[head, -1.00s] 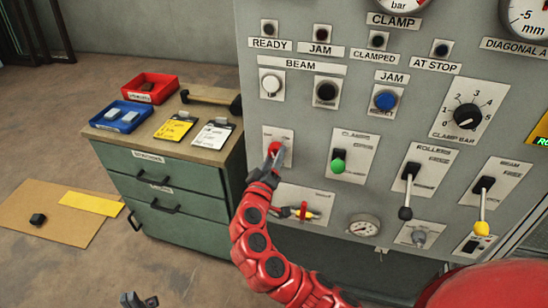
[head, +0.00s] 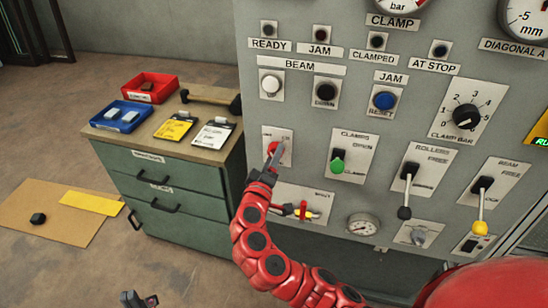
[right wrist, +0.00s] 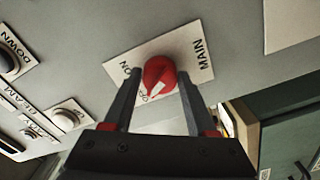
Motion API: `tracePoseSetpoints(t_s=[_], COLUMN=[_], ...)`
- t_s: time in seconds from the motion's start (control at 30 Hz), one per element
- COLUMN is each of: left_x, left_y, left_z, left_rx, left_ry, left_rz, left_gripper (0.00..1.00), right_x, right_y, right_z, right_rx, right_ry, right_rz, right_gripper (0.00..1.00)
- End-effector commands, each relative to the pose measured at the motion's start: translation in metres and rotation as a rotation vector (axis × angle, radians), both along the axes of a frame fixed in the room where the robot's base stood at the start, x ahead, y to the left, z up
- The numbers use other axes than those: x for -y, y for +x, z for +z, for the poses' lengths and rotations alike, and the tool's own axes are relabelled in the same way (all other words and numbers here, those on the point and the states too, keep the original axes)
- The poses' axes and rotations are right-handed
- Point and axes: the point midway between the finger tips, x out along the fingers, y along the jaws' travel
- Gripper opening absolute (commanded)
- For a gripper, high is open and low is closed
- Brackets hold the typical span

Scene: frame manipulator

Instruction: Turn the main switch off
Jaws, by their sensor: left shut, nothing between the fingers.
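The main switch is a red rotary knob (head: 272,148) on a white plate at the left of the grey panel. In the right wrist view the red knob (right wrist: 160,76) shows a white mark pointing toward the lower lettering, which seems to read OFF; MAIN and ON are also lettered on the plate (right wrist: 196,55). My right gripper (head: 275,157) is at the knob. In the right wrist view its fingers (right wrist: 159,82) are apart, one on each side of the knob, with small gaps. My left gripper (head: 140,299) is shut and empty at the bottom edge, away from the panel.
A red-handled valve (head: 302,210) sits just below the main switch, close to my right arm. A green drawer cabinet (head: 180,190) stands left of the panel.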

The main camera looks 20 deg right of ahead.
Motion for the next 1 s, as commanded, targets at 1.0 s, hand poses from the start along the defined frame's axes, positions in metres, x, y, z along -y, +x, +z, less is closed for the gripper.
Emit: tracePoseSetpoints(t_s=[1.0], left_x=[0.0], left_y=[0.0], left_z=[-0.026], left_rx=[0.0], left_ry=[0.0], left_rz=[0.0], left_gripper=[0.0], right_x=[-0.067], right_y=[-0.094], right_z=[-0.003], right_rx=[0.002], right_ry=[0.001], right_rz=[0.01], right_gripper=[0.85])
